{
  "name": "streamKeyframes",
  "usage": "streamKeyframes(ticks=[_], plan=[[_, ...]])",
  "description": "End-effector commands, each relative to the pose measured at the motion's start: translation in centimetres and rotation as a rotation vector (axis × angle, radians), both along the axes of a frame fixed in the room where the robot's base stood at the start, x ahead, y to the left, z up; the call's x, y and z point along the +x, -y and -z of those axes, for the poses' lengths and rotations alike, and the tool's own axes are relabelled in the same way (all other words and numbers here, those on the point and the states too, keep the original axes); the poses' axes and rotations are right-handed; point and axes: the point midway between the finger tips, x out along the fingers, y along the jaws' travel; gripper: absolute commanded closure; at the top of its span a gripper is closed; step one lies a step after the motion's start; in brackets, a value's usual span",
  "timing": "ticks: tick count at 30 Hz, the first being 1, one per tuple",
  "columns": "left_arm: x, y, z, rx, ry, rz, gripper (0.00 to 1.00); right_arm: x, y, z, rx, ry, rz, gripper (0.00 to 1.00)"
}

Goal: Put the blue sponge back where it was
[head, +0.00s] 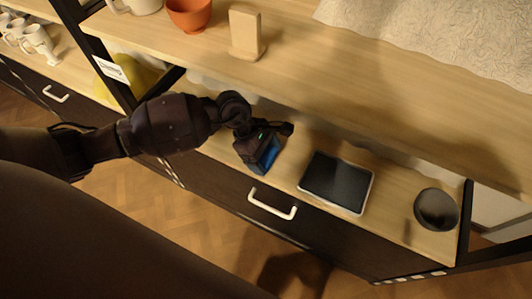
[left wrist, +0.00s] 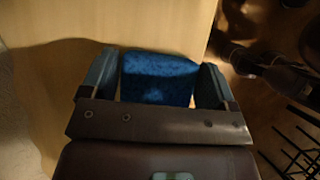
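The blue sponge (head: 266,156) is at my left gripper, by the front edge of the lower wooden shelf. In the left wrist view the sponge (left wrist: 158,80) fills the space between the two fingers of my left gripper (left wrist: 155,82). The fingers appear closed on its sides. In the head view the gripper (head: 262,150) points down at the shelf and hides part of the sponge. I cannot tell whether the sponge touches the shelf. My right gripper is not in view.
On the lower shelf (head: 290,150), a dark tray with a pale rim (head: 337,182) lies right of the sponge, then a dark round bowl (head: 436,209). The upper shelf (head: 350,80) overhangs, with an orange pot (head: 189,14) and wooden block (head: 246,34). A drawer handle (head: 272,203) is below.

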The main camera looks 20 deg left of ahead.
Motion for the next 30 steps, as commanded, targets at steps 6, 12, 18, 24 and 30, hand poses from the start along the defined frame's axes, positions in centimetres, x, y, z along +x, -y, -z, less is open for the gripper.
streamKeyframes(ticks=[6,12,18,24,30], plan=[[0.0,0.0,0.0,0.0,0.0,0.0,0.01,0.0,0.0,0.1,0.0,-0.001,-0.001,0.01],[0.0,0.0,-0.2,0.0,0.001,0.0,0.01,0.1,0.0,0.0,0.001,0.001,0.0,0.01],[0.2,-1.0,-2.3,0.002,0.009,-0.001,0.01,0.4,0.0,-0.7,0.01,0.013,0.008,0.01],[0.3,-3.2,-5.3,0.004,0.008,-0.002,0.01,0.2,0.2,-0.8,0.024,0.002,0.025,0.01],[0.2,-7.3,-4.6,0.005,-0.002,-0.003,0.01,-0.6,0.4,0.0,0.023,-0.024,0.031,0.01]])
